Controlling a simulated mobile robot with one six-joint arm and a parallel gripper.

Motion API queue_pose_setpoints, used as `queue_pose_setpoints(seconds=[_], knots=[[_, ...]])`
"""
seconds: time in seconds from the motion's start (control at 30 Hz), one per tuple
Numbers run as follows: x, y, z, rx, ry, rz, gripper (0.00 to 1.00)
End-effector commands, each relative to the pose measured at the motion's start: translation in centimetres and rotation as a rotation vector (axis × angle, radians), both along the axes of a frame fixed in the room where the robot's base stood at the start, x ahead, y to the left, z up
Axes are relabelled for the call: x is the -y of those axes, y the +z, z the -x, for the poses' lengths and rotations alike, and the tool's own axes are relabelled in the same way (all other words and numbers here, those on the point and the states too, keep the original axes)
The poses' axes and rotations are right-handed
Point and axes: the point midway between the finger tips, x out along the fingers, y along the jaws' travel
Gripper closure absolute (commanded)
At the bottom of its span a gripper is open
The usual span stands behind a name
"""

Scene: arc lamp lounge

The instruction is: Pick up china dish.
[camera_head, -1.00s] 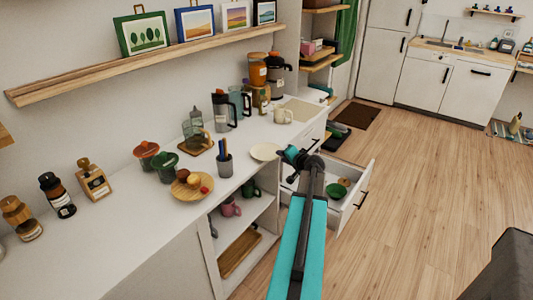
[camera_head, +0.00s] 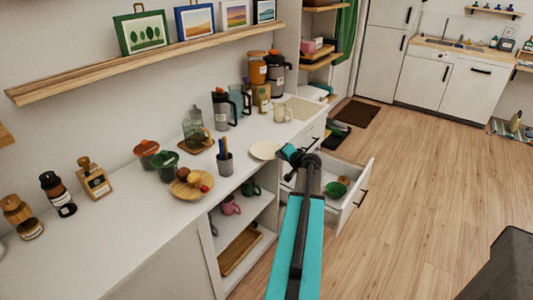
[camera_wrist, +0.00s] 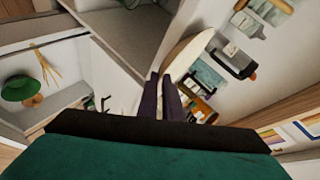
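The china dish (camera_head: 264,150) is a round, cream-white plate at the front edge of the white counter, left of my gripper. My gripper (camera_head: 287,152) is at the dish's right rim, in front of the counter edge. In the wrist view, the two dark fingers (camera_wrist: 161,78) are close together, and the cream rim of the dish (camera_wrist: 190,48) meets their tips. The fingers appear shut on the rim. The exact contact is small and partly hidden.
An open drawer (camera_head: 357,197) with a green bowl (camera_head: 337,189) is below my gripper. Wooden floor to the right is clear.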

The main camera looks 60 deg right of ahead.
Motion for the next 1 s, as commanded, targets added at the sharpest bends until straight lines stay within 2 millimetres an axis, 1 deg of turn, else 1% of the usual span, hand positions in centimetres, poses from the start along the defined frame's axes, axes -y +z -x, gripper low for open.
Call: queue_pose_setpoints(seconds=[0.37,0.53,0.77,0.93,1.0], knots=[[0.0,0.0,0.0,-0.001,0.000,0.001,1.00],[0.0,0.3,0.0,-0.002,0.000,0.001,1.00],[0.1,1.9,0.1,0.000,-0.002,0.002,1.00],[0.1,3.6,0.1,0.001,-0.001,0.002,1.00],[-0.4,3.5,1.3,0.001,-0.004,0.000,1.00]])
